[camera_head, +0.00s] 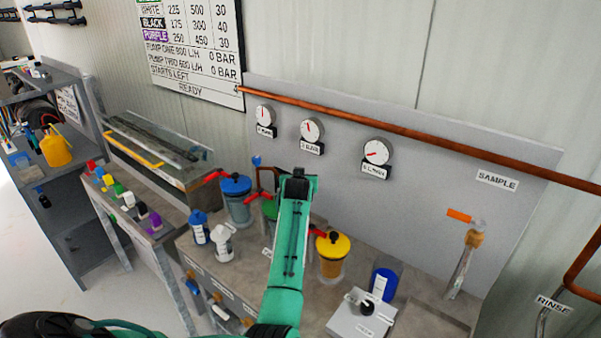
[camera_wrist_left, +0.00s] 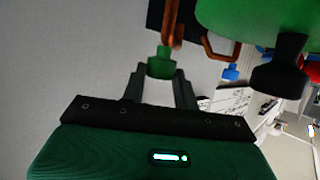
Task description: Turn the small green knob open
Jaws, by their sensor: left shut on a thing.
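The small green knob (camera_wrist_left: 160,64) shows in the left wrist view, below a copper pipe. My left gripper (camera_wrist_left: 161,80) has its two dark fingers on either side of it and is shut on it. In the head view my left gripper (camera_head: 297,180) reaches up toward the wall panel, and its own arm hides the knob there. My right gripper is in neither view.
A large green-lidded pot (camera_wrist_left: 235,20) with a black knob is close to my gripper. Blue-lidded (camera_head: 237,187) and yellow-lidded (camera_head: 333,247) pots flank my arm. Red levers (camera_head: 257,198) stick out nearby. Gauges (camera_head: 312,131) sit on the panel behind.

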